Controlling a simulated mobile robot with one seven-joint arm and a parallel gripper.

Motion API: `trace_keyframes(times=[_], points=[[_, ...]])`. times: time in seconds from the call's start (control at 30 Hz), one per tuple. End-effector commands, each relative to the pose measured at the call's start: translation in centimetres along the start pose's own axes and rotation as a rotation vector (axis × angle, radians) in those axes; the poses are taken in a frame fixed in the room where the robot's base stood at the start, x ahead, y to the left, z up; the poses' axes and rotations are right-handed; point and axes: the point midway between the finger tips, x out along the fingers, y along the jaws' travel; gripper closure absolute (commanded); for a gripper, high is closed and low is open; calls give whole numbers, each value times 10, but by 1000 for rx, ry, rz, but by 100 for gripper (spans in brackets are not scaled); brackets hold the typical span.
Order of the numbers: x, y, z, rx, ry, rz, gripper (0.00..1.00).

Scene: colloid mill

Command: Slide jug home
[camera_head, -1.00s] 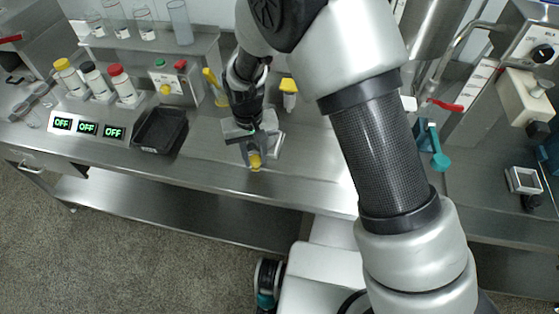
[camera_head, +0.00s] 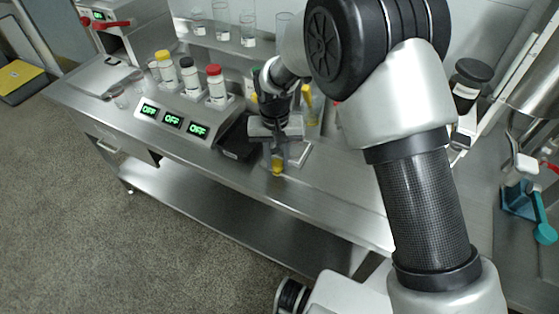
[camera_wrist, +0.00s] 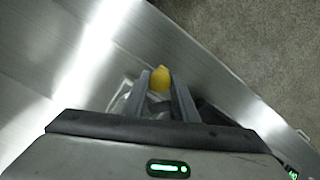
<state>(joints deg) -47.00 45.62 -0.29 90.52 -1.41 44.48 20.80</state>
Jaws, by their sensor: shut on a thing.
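My gripper (camera_head: 277,158) points down at the worktop, close to its front edge. It is shut on a yellow-ended piece (camera_head: 277,168), which also shows between the two fingers in the wrist view (camera_wrist: 160,78). This may be the jug's handle. A pale square part (camera_head: 299,154) shows beside the fingers, and a clear or pale shape is partly visible left of them in the wrist view. The gripper and wrist hide most of the held thing, so I cannot make out the jug's full shape or whether it touches the worktop.
A black tray (camera_head: 233,148) lies just left of my gripper. Left of it are OFF displays (camera_head: 172,122) and bottles with yellow, black and red caps (camera_head: 216,82). Glass cylinders (camera_head: 248,30) stand on the shelf behind. The steel worktop (camera_head: 345,195) is clear at front right.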

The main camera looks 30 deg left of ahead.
Motion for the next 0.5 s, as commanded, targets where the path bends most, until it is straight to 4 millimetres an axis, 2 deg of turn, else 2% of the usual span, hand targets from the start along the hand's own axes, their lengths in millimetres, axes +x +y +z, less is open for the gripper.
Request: trace_keyframes(times=[0.37, 0.4, 0.5], points=[[-2, -6, -3, -2, 9, -8, 100], [-2, -6, -3, -2, 10, -9, 71], [-2, -5, -3, -2, 8, -8, 55]])
